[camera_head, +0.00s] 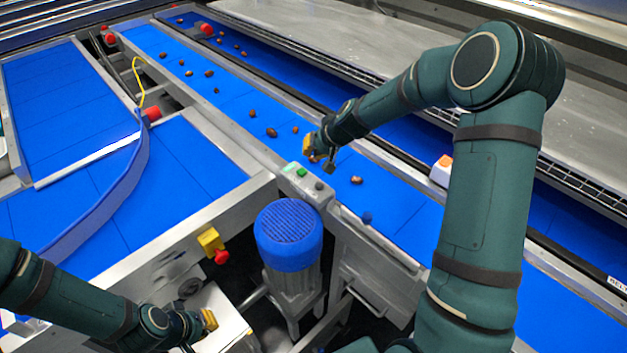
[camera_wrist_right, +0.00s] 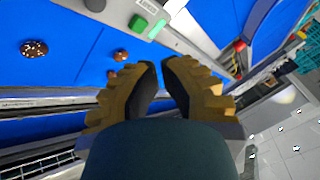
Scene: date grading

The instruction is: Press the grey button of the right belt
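A grey control box (camera_head: 308,187) sits on the near edge of the blue belt (camera_head: 392,200) that carries dates. It has a green button (camera_head: 302,172) and a dark grey button (camera_head: 319,186); the wrist view shows the green button (camera_wrist_right: 139,23) and the dark grey button (camera_wrist_right: 95,4) at its top edge. My right gripper (camera_head: 319,158) hangs above the belt just beyond the box, apart from the buttons. Its yellow fingers (camera_wrist_right: 161,62) show a gap with nothing between them. My left gripper (camera_head: 208,320) is low at bottom left; its finger opening is unclear.
A blue-capped motor (camera_head: 288,235) stands in front of the box. A red emergency button on a yellow housing (camera_head: 210,241) is on the left frame. Several dates (camera_head: 271,132) lie on the belt. An orange-and-white device (camera_head: 442,170) stands beyond my right forearm.

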